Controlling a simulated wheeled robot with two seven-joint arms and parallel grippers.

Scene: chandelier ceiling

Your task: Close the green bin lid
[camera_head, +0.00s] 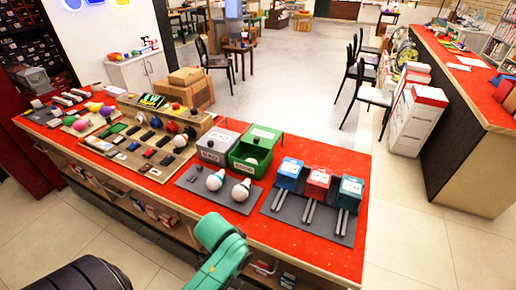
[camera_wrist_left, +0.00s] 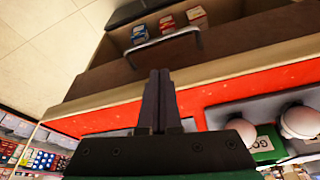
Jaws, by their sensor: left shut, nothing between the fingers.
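The green bin (camera_head: 236,160) stands on the red table. Its lid (camera_head: 264,134), green with a white label, shows at the back and looks raised, with the green inside visible in front of it. A dark round thing shows near the bin's front. In the left wrist view, part of the green bin (camera_wrist_left: 263,156) with white lettering shows at the lower right. My left gripper (camera_wrist_left: 161,72) is shut and empty near the table's front edge, apart from the bin. My right gripper is not in view.
A grey bin (camera_head: 214,152) stands left of the green one. Two white bulbs (camera_head: 240,191) stand on a grey plate in front of the bins. Blue, red (camera_head: 317,181) and teal boxes stand to the right. Small items crowd the table's left side.

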